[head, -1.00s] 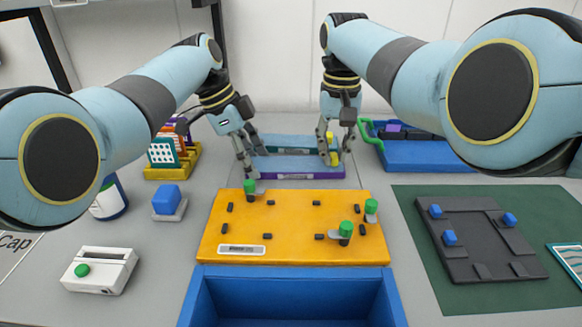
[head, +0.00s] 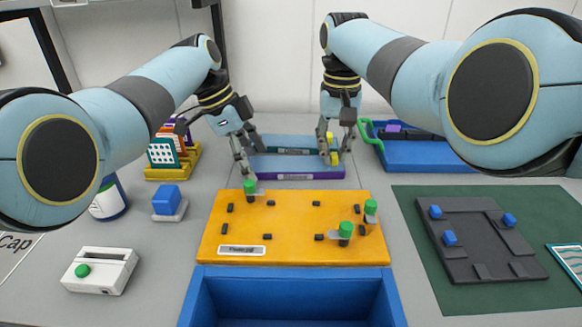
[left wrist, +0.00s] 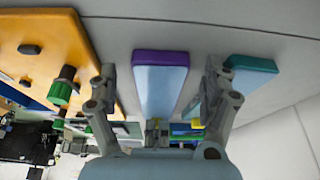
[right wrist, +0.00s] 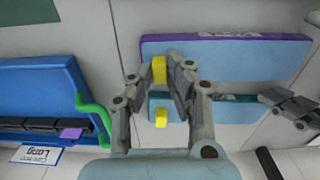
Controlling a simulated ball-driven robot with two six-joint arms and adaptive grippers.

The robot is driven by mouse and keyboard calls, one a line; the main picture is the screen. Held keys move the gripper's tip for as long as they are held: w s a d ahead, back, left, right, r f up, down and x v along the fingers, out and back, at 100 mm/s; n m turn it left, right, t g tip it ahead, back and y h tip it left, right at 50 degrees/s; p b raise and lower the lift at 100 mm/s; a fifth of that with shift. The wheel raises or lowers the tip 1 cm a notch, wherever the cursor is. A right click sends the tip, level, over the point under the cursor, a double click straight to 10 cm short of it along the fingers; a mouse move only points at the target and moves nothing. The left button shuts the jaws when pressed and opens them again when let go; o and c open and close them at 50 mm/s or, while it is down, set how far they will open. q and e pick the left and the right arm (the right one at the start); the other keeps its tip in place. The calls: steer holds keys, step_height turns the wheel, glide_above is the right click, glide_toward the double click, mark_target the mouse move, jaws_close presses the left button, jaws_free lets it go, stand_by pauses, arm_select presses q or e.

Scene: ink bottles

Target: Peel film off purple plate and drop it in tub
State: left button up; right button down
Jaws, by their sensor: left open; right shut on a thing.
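The purple plate (head: 312,174) lies at the back middle of the table, with a light blue film (head: 290,162) over its top. The film looks flat. A yellow tab (right wrist: 159,68) is at one end of the plate. My right gripper (head: 334,158) is shut on this yellow tab. My left gripper (head: 248,158) is open and empty at the plate's left end; in the left wrist view (left wrist: 160,78) its fingers stand to either side of the plate. A blue open-topped tub (head: 290,280) stands at the front middle; its floor is partly out of view.
A teal plate (head: 285,142) with another yellow tab (right wrist: 161,118) lies just behind the purple one. An orange board (head: 290,222) with green knobs lies in front. A blue tray (head: 420,155) with a green handle is at right.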

arm_select(q)
steer(key=shift+a+r+p, duration=0.15)
steer(key=shift+a+p, duration=0.15)
steer(key=shift+a, duration=0.25)
steer(key=shift+a+r+p, duration=0.15)
steer(key=shift+a+p, duration=0.1)
steer(key=shift+a, duration=0.3)
arm_select(e)
steer(key=shift+r, duration=0.75)
arm_select(q)
steer(key=shift+s+a+r+p, duration=0.15)
steer(key=shift+a+p, duration=0.4)
steer(key=shift+a, duration=0.75)
arm_select(e)
steer(key=shift+r, duration=0.6)
arm_select(q)
steer(key=shift+r, duration=0.1)
steer(key=p+v, duration=0.9)
steer(key=v, duration=0.1)
steer(key=shift+a+r+p, duration=0.2)
steer(key=shift+r+p, duration=0.15)
arm_select(e)
step_height(320, 180, up, 10)
steer(key=shift+r, duration=0.2)
steer(key=shift+w, duration=0.1)
